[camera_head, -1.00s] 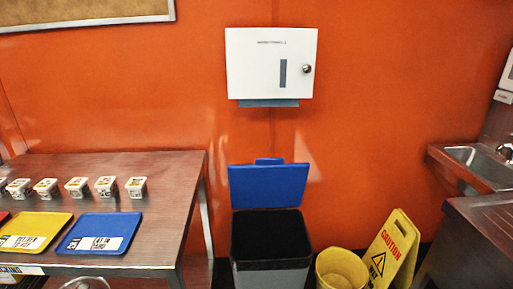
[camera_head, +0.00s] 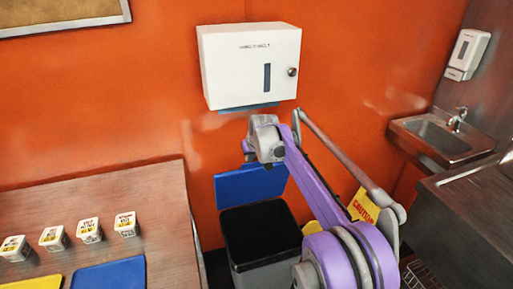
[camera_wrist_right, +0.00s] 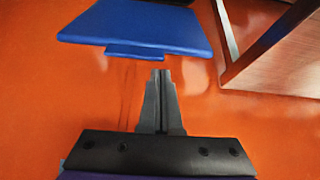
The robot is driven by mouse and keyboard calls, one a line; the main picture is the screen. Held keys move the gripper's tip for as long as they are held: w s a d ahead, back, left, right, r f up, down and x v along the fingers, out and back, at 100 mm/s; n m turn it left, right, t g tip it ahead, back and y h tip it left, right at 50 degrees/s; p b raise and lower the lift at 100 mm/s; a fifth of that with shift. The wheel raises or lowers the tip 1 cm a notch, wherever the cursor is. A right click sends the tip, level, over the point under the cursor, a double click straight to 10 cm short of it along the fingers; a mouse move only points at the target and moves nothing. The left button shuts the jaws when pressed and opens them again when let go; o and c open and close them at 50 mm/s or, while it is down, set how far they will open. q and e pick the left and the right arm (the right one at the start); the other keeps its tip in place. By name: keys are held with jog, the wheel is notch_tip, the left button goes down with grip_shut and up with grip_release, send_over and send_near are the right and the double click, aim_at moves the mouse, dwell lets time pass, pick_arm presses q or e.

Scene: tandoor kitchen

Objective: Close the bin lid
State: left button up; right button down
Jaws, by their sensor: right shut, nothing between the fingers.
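The grey bin (camera_head: 262,270) stands against the orange wall, its dark mouth facing up. Its blue lid (camera_head: 245,186) is raised, leaning back toward the wall behind the mouth. The lid also shows at the top of the right wrist view (camera_wrist_right: 135,25), with its small tab toward my fingers. My right gripper (camera_wrist_right: 160,73) is shut and empty, its fingertips just short of the tab in the picture; I cannot tell whether they touch. In the head view, my right arm reaches over the bin to the lid's upper edge, and the fingertips are mostly hidden. My left gripper is out of view.
A white dispenser (camera_head: 250,70) hangs on the wall above the bin. A table (camera_head: 165,220) with small tubs and trays stands at left. A yellow caution sign (camera_head: 363,207) is partly behind my arm, and a sink (camera_head: 435,135) is at right.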

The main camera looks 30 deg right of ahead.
notch_tip(320, 180, up, 2)
jog(key=p, duration=0.2)
send_over(256, 162)
jog(key=s, duration=0.2)
jog(key=shift+m, duration=0.3)
jog(key=x, duration=0.3)
jog(key=s+x, duration=0.1)
jog(key=x, duration=0.2)
jog(key=f+x, duration=0.1)
jog(key=x, duration=0.2)
jog(key=shift+s+f, duration=0.15)
jog(key=shift+f, duration=0.05)
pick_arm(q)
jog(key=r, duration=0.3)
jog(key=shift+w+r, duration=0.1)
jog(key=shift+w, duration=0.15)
pick_arm(e)
jog(key=shift+s+a+f, duration=0.1)
jog(key=shift+s+f, duration=0.05)
jog(key=shift+s, duration=0.2)
